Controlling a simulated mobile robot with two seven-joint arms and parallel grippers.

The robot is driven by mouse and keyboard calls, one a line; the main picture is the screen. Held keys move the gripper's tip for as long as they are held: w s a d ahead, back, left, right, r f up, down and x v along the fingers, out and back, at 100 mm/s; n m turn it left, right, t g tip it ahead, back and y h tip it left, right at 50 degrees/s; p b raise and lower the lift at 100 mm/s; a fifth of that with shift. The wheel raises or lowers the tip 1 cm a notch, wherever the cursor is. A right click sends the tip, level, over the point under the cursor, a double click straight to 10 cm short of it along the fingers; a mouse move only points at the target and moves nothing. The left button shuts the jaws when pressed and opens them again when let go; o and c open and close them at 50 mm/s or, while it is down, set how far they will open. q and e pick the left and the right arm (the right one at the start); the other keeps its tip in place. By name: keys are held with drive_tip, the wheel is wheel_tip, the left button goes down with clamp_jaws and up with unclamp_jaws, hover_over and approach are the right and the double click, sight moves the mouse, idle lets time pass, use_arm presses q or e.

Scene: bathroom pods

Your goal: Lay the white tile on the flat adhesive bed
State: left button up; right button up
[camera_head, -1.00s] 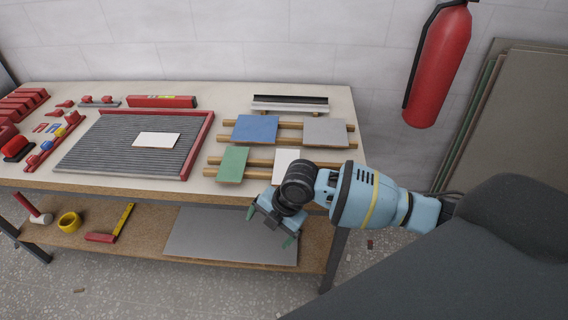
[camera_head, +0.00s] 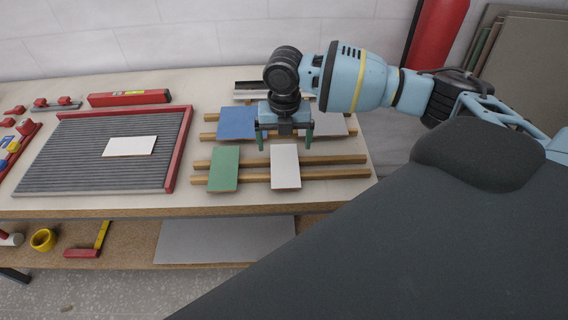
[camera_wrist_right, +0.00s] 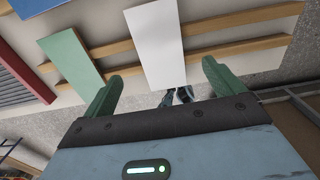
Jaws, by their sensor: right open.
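A white tile (camera_head: 286,166) lies across two wooden rails at the front right of the bench. It also shows in the right wrist view (camera_wrist_right: 156,42), between and beyond the fingertips. My right gripper (camera_head: 285,142) is open and empty, pointing down above the rails by the white tile, with its fingers apart and not touching the tile. The grey ridged adhesive bed (camera_head: 70,168) lies to the left with red edge strips. Another white tile (camera_head: 130,146) lies on that bed. My left gripper is not in view.
A green tile (camera_head: 223,168) lies just left of the white tile on the same rails (camera_head: 330,162). A blue tile (camera_head: 237,122) and a grey tile (camera_head: 326,124) lie on the rails behind. A red level (camera_head: 130,98) lies behind the bed.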

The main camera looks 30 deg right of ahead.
sight(284, 164)
drive_tip(key=shift+w+f, duration=0.1)
drive_tip(key=shift+f, duration=0.65)
drive_tip(key=shift+s+f, duration=0.15)
drive_tip(key=shift+f, duration=1.1)
drive_tip(key=shift+s+f, duration=0.1)
drive_tip(key=shift+f, duration=1.15)
drive_tip(key=c, duration=1.2)
drive_tip(key=shift+r, duration=0.15)
drive_tip(key=shift+r, duration=0.5)
wheel_tip(284, 164, up, 2)
drive_tip(key=shift+r, duration=0.15)
drive_tip(key=s+a, duration=0.3)
drive_tip(key=a, duration=0.1)
drive_tip(key=s+a+r, duration=0.1)
drive_tip(key=s+a, duration=0.2)
drive_tip(key=a, duration=0.2)
drive_tip(key=s+a, duration=0.3)
drive_tip(key=a, duration=0.1)
drive_tip(key=shift+a+r, duration=0.15)
drive_tip(key=shift+r, duration=0.1)
